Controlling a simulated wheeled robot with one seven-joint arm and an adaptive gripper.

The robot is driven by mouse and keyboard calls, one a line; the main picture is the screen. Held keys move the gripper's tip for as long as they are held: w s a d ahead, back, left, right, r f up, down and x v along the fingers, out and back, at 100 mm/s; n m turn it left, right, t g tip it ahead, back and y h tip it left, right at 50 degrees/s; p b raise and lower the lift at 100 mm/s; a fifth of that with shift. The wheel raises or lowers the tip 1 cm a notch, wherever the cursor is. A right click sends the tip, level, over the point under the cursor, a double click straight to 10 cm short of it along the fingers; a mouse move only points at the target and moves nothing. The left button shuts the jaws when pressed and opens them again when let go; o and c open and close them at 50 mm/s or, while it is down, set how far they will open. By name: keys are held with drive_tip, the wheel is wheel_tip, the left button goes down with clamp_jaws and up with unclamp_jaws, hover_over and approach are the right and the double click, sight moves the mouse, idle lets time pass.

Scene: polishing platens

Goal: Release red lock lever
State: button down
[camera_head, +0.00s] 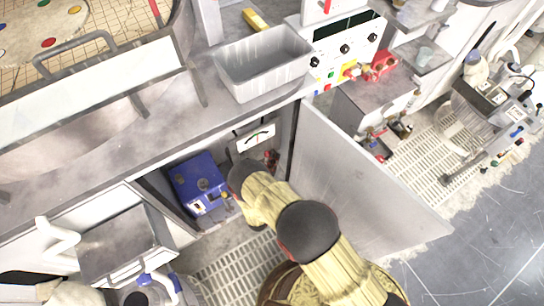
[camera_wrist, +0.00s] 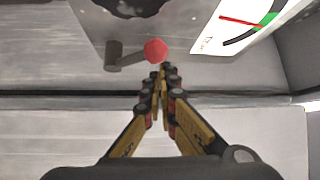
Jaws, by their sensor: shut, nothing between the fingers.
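In the wrist view a lever with a red faceted knob (camera_wrist: 155,50) sticks out from a grey panel, on a short dark arm that runs left to a round stub. My gripper (camera_wrist: 160,73) is shut and empty, its fingertips just below the red knob. I cannot tell whether they touch it. In the head view my arm reaches into an open cabinet, and its end hides most of the area around the lever. Small red parts (camera_head: 271,157) show beside the arm there, too small to identify.
A white gauge (camera_head: 255,137) is at the cabinet's back, right of the knob in the wrist view (camera_wrist: 232,25). A blue box (camera_head: 198,183) stands left of my arm. The open cabinet door (camera_head: 360,185) is close on the right. A grey bin (camera_head: 262,65) sits on the counter above.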

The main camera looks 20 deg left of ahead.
drive_tip(key=s+d+f+b, duration=0.2)
drive_tip(key=s+f+b, duration=0.2)
drive_tip(key=s+f, duration=0.3)
drive_tip(key=shift+s+d+f+n+t, duration=0.15)
drive_tip(key=shift+s+f+n+t, duration=0.2)
drive_tip(key=shift+f, duration=0.9)
